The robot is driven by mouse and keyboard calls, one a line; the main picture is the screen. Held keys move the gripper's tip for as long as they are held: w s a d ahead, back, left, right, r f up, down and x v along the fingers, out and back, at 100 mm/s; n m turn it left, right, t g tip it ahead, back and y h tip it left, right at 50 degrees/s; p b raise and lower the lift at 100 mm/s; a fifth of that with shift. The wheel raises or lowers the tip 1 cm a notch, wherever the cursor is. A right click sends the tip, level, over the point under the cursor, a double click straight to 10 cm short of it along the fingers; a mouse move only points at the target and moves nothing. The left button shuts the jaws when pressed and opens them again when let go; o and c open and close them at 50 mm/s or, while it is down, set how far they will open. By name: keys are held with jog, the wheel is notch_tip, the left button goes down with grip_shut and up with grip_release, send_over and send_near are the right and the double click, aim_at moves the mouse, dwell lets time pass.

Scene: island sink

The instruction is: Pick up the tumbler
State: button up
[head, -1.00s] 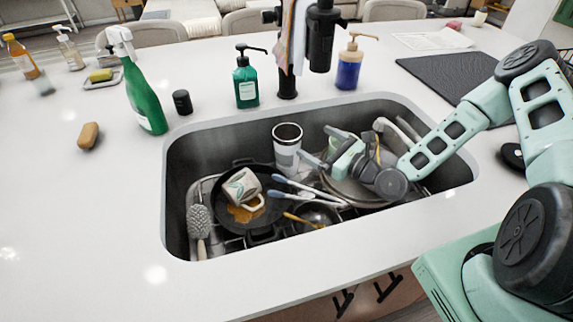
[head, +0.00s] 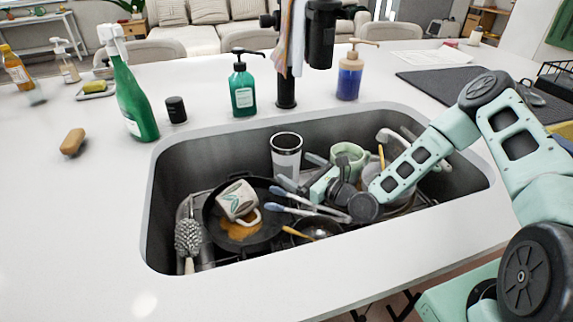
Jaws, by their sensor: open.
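The tumbler (head: 286,150) is white with a dark rim and stands upright in the sink (head: 165,215), near its back wall. My gripper (head: 299,171) is inside the sink, just right of and in front of the tumbler's lower part. Its two grey fingers are spread apart and point left towards the tumbler. Nothing shows between them. The tumbler's base is hidden behind the fingers and the pan, and I cannot tell whether a finger touches it.
A dark pan (head: 215,225) holds a tilted white mug (head: 238,198). Blue-tipped tongs (head: 310,208) lie in front of my gripper. A green mug (head: 350,154) stands behind it. A brush (head: 188,238) is at left. The faucet (head: 286,90) rises behind the tumbler.

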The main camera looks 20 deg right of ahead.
jog(key=shift+p+x, duration=0.6)
jog(key=shift+x, duration=2.2)
jog(key=shift+c, duration=0.4)
jog(key=c, duration=1.2)
jog(key=shift+r, duration=0.1)
notch_tip(320, 180, up, 11)
jog(key=s+a+b, duration=0.1)
jog(key=s+a, duration=0.3)
jog(key=a, duration=0.3)
jog(key=s+a+b, duration=0.1)
jog(key=s+a, duration=0.3)
jog(key=a, duration=0.4)
jog(key=shift+s+a+r+b, duration=0.25)
jog(key=shift+s+r+b, duration=0.1)
jog(key=shift+s+r, duration=0.05)
